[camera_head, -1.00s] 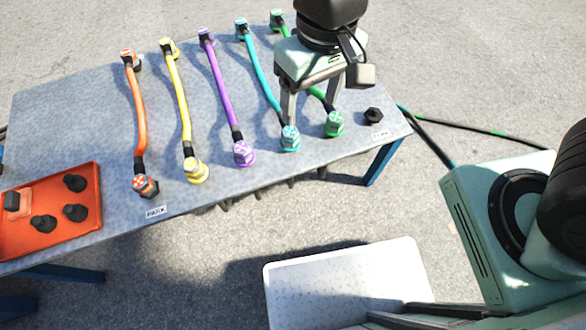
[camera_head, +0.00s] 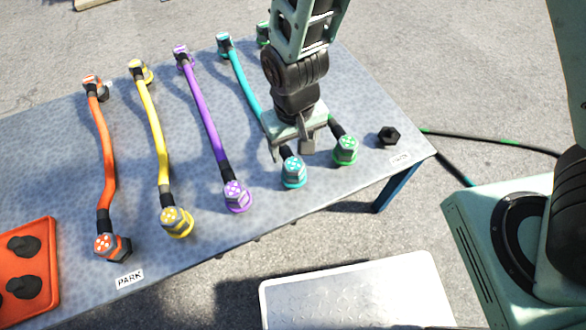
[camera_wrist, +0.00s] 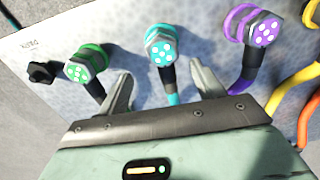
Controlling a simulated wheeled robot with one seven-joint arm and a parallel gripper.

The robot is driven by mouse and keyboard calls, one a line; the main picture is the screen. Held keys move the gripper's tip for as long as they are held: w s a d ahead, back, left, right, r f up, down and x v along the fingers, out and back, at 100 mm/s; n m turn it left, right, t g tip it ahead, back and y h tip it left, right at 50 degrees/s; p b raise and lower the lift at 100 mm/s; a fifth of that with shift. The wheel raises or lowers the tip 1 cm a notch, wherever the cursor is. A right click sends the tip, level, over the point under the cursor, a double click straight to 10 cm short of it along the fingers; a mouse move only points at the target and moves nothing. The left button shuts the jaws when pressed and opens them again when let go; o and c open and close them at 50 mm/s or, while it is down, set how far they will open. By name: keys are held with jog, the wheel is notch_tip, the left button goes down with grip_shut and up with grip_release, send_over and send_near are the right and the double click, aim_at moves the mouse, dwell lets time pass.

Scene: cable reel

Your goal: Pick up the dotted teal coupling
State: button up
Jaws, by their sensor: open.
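The dotted teal coupling (camera_head: 293,172) sits at the near end of a teal cable on the table, close to the front edge. In the wrist view the teal coupling (camera_wrist: 161,46) shows pale dots on its face, and its cable runs back between my fingers. My gripper (camera_head: 291,145) is open just behind the coupling. In the wrist view my gripper's two fingertips (camera_wrist: 160,78) stand on either side of the teal cable, with nothing clamped. The coupling lies just beyond the fingertips.
A green coupling (camera_head: 345,150) stands close on the right and a purple coupling (camera_head: 236,196) on the left. Yellow (camera_head: 176,221) and orange (camera_head: 110,247) couplings are farther left. A black nut-like piece (camera_head: 388,136) lies at right. An orange tray (camera_head: 42,290) holds black caps.

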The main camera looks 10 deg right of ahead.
aim_at(293, 162)
jog(key=shift+s+a+f+b, duration=0.15)
jog(key=shift+f+b, duration=0.5)
jog(key=shift+f, duration=1.15)
jog(key=shift+s+a+f+b, duration=0.1)
jog(key=shift+s+f+b, duration=0.35)
jog(key=shift+f, duration=1.3)
jog(key=shift+w, duration=0.2)
jog(key=shift+c, duration=0.4)
jog(key=c, duration=1.1)
jog(key=shift+r, duration=0.1)
